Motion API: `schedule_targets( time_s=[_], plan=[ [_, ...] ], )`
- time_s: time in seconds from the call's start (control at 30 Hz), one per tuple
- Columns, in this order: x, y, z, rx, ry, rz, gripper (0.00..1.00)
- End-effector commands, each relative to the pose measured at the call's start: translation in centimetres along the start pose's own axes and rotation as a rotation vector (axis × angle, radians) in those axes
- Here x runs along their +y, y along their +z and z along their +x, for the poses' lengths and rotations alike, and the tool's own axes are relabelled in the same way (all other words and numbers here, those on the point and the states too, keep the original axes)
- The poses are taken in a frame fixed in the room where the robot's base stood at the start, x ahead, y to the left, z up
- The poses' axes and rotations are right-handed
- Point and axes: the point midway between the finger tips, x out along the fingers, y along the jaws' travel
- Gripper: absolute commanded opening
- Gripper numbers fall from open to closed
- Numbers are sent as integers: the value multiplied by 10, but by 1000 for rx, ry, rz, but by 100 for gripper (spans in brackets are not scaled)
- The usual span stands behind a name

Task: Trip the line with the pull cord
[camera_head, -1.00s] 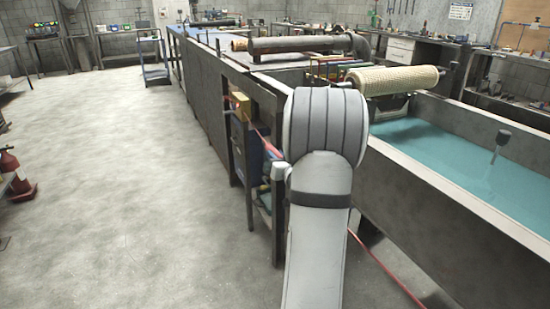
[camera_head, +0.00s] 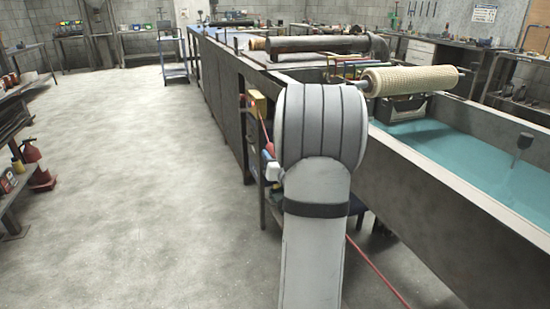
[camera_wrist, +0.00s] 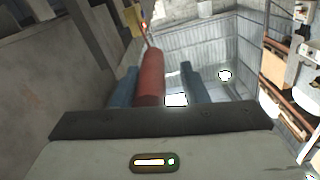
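The yellow switch box (camera_head: 256,103) sits on the near end of the long bench, and it also shows at the top of the wrist view (camera_wrist: 133,16). The red pull cord (camera_head: 377,272) runs down from the box, passes behind my arm and comes out toward the lower right. In the wrist view the cord (camera_wrist: 152,75) looks thick and lies between the two blue fingers of my gripper (camera_wrist: 158,68). It is close to the left finger, with a gap to the right one. My gripper is open around it. My arm hides most of the gripper in the head view.
A tank of blue-green water (camera_head: 460,150) stands at the right, with a mesh roll (camera_head: 412,79) above its far end. A fire extinguisher (camera_head: 35,163) and a shelf (camera_head: 12,175) are at the left. The floor (camera_head: 120,180) between them and the bench is clear.

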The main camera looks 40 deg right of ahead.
Motion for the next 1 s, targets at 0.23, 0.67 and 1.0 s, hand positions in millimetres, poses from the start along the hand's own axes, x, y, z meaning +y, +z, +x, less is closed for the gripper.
schedule_targets(
  time_s=[0.23, 0.67, 1.0],
  plan=[
    [0, 1, 0, -2, 0, 0, 47],
    [1, -2, -46, -1, 3, 1, 47],
    [1, 0, -77, 0, 1, 0, 47]
  ],
)
